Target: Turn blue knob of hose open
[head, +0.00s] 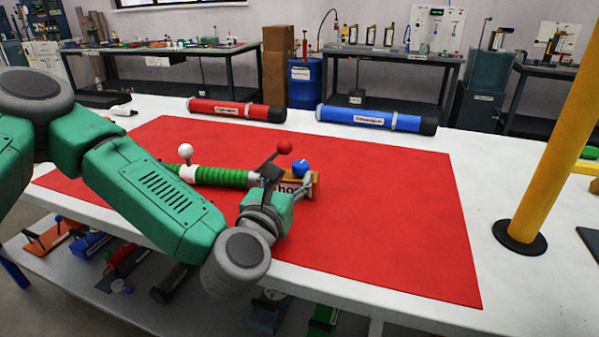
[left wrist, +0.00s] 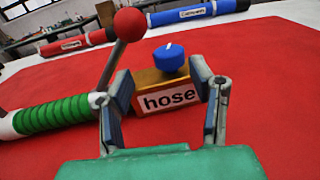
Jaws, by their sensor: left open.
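The blue knob (head: 300,168) sits on top of the orange hose block (head: 314,186), on the red mat. In the left wrist view the knob (left wrist: 169,58) has a small white mark, and the block's label (left wrist: 168,98) reads "hose". A green ribbed hose (head: 222,176) with a white collar and white ball runs left from the block. A lever with a red ball (head: 284,147) stands beside the block; its ball (left wrist: 130,24) also shows up close. My left gripper (left wrist: 168,102) is open, its fingers on either side of the block's label, below the knob. Contact cannot be told. My right gripper is out of view.
A red tube (head: 235,109) and a blue tube (head: 375,119) lie at the back of the white table. A yellow post (head: 555,140) stands on the right. The red mat (head: 400,220) is clear right of the block.

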